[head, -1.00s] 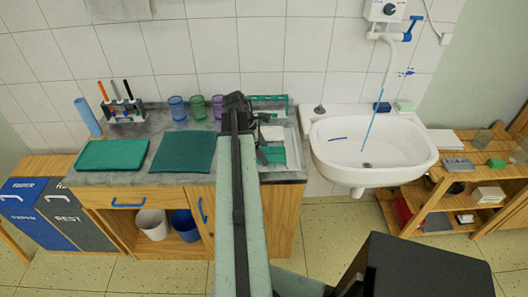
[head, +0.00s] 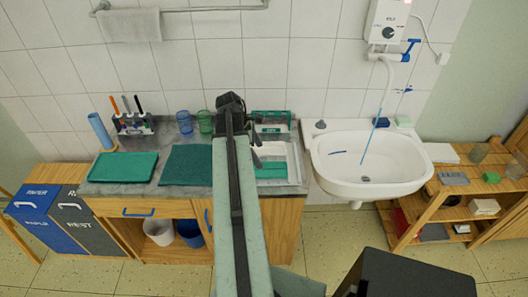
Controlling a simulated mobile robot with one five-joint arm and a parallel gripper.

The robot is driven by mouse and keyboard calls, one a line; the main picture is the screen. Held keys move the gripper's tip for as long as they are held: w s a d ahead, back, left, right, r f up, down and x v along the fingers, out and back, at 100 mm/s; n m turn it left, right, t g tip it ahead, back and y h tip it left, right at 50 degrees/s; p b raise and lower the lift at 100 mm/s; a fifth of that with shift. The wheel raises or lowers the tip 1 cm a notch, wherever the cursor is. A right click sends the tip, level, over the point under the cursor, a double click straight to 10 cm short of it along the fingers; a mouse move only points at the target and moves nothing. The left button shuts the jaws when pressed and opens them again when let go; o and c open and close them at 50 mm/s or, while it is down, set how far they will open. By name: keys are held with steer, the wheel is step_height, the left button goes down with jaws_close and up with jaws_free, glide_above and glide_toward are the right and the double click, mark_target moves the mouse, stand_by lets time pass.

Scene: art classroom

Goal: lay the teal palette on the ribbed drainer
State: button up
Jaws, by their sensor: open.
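A flat teal piece that looks like the palette (head: 272,172) lies on the pale, rimmed drainer (head: 293,168) at the right end of the counter. My arm hides their left part, and the ribs are too small to make out. My gripper (head: 257,158) is open, over the left side of the drainer and close to the teal piece. It seems to hold nothing; I cannot tell whether it touches the piece.
A teal tray (head: 124,167) and a dark teal mat (head: 188,164) lie further left. Cups (head: 185,123), a pen holder (head: 133,125) and a blue roll (head: 101,132) stand behind. A teal rack (head: 271,120) is behind the drainer. The sink (head: 370,160) is to the right.

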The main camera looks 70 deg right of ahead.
steer(key=p+v, duration=0.1)
steer(key=v, duration=0.2)
steer(key=shift+r, duration=0.15)
steer(key=shift+a, duration=0.1)
steer(key=w+a+f+m+t, duration=0.1)
steer(key=w+a+m+t, duration=0.15)
steer(key=w+a, duration=2.15)
steer(key=w+a+m+t, duration=0.1)
steer(key=w+a, duration=0.2)
steer(key=a, duration=1.2)
steer(key=w+a+m+y, duration=0.1)
steer(key=w+a, duration=0.2)
steer(key=a, duration=1.3)
steer(key=shift+w+a+f+t+y, duration=0.25)
steer(key=shift+w+f+t+y, duration=0.1)
steer(key=shift+f, duration=0.1)
